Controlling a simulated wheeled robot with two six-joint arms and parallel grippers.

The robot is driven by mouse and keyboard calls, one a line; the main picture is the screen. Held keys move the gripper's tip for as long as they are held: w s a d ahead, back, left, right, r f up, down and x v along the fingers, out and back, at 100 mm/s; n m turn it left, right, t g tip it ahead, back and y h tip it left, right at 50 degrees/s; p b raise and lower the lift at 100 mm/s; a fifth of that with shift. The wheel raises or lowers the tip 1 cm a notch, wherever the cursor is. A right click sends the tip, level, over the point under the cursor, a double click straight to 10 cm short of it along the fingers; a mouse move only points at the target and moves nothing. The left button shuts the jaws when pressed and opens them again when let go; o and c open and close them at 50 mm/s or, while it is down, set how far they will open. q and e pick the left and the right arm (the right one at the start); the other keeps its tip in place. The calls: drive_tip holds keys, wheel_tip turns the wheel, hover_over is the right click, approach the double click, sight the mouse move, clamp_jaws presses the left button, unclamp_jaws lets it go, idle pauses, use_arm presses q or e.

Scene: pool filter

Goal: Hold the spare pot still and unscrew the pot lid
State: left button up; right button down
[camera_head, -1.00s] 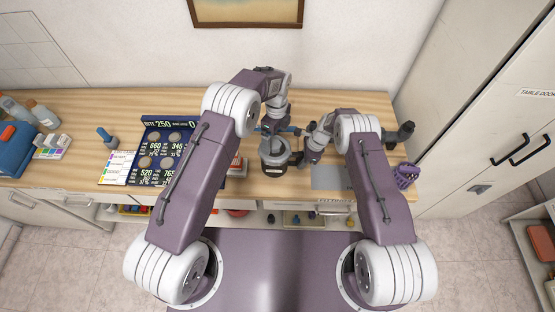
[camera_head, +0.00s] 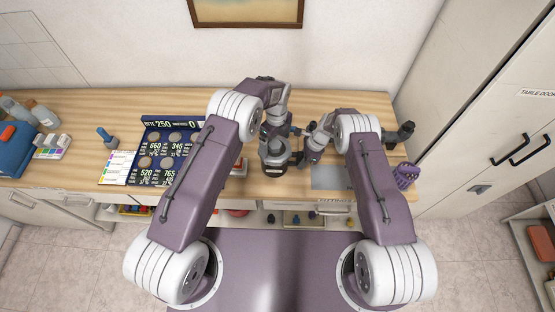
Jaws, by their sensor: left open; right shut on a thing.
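The spare pot (camera_head: 274,173) stands upright near the front edge of the wooden counter, a dark body with a pale label. Its grey pot lid (camera_head: 275,155) sits on top. My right gripper (camera_head: 296,159) is at the pot's right side, shut on it; the exact contact is small in view. My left gripper (camera_head: 271,136) is open, pointing down just behind and above the lid. Whether its fingers touch the lid cannot be told, and my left arm hides part of the counter left of the pot.
A dark board of round pale discs (camera_head: 168,150) lies left of my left arm. A grey mat (camera_head: 328,177) is right of the pot. A purple glove-like item (camera_head: 405,175) sits at the right end. Bottles and a blue box (camera_head: 14,148) stand far left.

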use_arm(q)
drive_tip(key=shift+f, duration=0.25)
drive_tip(key=shift+s+a, duration=0.1)
drive_tip(key=shift+s, duration=0.05)
